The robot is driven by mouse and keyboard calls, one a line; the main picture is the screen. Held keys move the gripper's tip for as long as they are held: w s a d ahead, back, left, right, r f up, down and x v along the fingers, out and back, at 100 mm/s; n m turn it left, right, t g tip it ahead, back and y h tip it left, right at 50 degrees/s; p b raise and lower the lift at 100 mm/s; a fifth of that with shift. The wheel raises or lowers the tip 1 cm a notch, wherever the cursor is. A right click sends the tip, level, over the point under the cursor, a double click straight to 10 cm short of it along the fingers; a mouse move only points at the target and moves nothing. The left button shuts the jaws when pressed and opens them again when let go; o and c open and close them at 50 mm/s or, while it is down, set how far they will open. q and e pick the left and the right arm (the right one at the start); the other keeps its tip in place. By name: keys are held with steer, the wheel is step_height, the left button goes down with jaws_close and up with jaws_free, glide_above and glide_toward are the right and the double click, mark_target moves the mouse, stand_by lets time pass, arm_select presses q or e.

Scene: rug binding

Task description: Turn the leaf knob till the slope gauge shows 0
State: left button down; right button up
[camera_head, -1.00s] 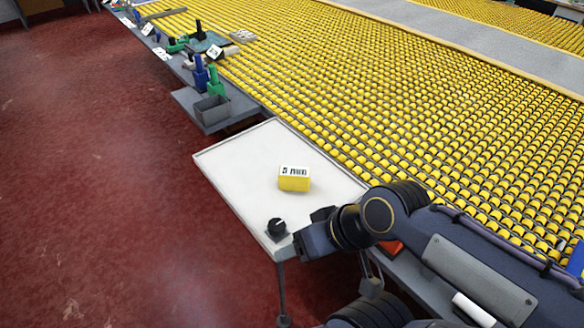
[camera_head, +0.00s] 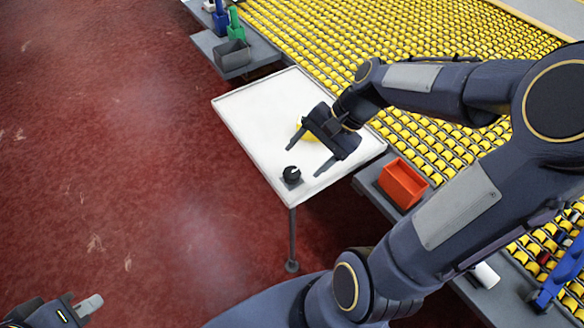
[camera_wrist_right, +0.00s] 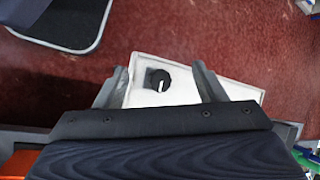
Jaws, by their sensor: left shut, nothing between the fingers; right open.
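The leaf knob (camera_head: 291,174) is a black round knob on a dark square base, at the near corner of the white leaf (camera_head: 255,110). In the right wrist view the knob (camera_wrist_right: 158,80) shows a white pointer line, between the open fingers in the picture. My right gripper (camera_head: 304,161) is open and empty above the leaf, close to the knob and apart from it. A yellow block (camera_head: 309,131) on the leaf is mostly hidden behind this gripper; I cannot read any gauge. My left gripper (camera_head: 92,303) is shut and empty at the bottom left, over the floor.
An orange-red bin (camera_head: 403,183) sits on a grey shelf right of the leaf. A grey bin (camera_head: 232,55) and green and blue items stand beyond it. Yellow rollers (camera_head: 330,35) run along the far side. Red floor lies open at left.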

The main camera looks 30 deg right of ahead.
mark_target(291, 172)
steer(key=w+d+f+m, duration=0.1)
steer(key=f+m, duration=0.1)
steer(key=f, duration=0.1)
steer(key=w+d+f+m+y, duration=0.1)
steer(key=w+d+f+m, duration=0.1)
steer(key=f+m, duration=0.1)
steer(key=w+d+f+m+y, duration=0.1)
steer(key=w+f+m, duration=0.1)
steer(key=f, duration=0.1)
steer(key=shift+w+d+m+g, duration=0.25)
steer(key=shift+d+m+g, duration=0.05)
steer(key=shift+d+g, duration=0.1)
steer(key=x, duration=0.8)
steer(key=shift+a+r, duration=0.15)
steer(key=shift+r, duration=0.05)
steer(key=c, duration=1)
